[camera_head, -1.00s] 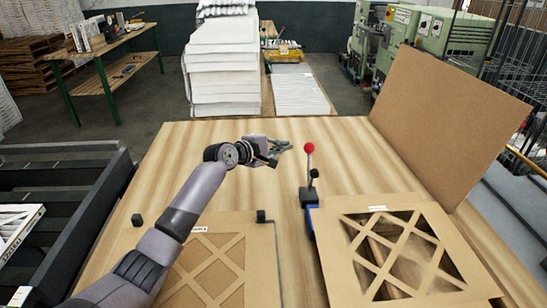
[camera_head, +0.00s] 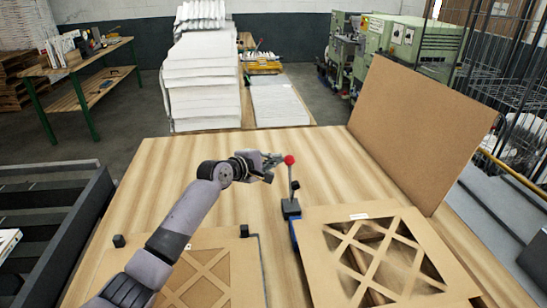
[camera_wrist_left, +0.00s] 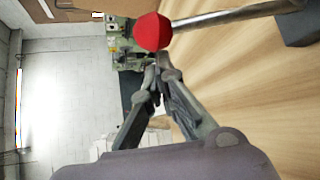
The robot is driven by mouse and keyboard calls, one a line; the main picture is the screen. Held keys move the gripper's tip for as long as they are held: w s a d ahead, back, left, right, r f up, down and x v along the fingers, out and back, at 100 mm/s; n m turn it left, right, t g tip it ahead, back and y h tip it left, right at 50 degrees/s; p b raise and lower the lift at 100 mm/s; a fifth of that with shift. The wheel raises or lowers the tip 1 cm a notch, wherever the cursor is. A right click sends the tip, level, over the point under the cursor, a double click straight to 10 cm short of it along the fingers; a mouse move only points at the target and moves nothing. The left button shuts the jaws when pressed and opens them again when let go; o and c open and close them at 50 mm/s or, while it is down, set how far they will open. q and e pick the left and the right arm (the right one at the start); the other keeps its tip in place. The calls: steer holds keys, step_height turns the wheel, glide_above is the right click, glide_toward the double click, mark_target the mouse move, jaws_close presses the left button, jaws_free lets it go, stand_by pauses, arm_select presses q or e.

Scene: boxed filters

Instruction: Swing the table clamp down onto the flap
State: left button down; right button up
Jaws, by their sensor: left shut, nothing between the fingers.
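The table clamp (camera_head: 291,208) stands on the wooden table at the left edge of the right-hand box. Its metal lever points up and ends in a red ball knob (camera_head: 289,160). The flap, a brown cardboard panel with diamond cut-outs (camera_head: 350,214), lies flat to the right of the clamp. My left gripper (camera_head: 277,160) is shut and empty, just left of the knob. In the left wrist view, the knob (camera_wrist_left: 152,31) appears just beyond my closed fingertips (camera_wrist_left: 160,62); whether they touch cannot be told. My right gripper is not in view.
A tall plain cardboard panel (camera_head: 420,130) stands up behind the flap on the right. Another latticed cardboard piece (camera_head: 205,275) lies at the front left beneath my left arm. The table (camera_head: 190,160) is clear behind the clamp. A stack of white filters (camera_head: 203,85) stands beyond it.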

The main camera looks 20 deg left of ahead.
arm_select(q)
steer(key=shift+s, duration=0.1)
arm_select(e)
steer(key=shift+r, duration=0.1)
arm_select(q)
steer(key=shift+s+d+r+t, duration=0.15)
steer(key=shift+s+r+t, duration=0.1)
steer(key=shift+t, duration=0.05)
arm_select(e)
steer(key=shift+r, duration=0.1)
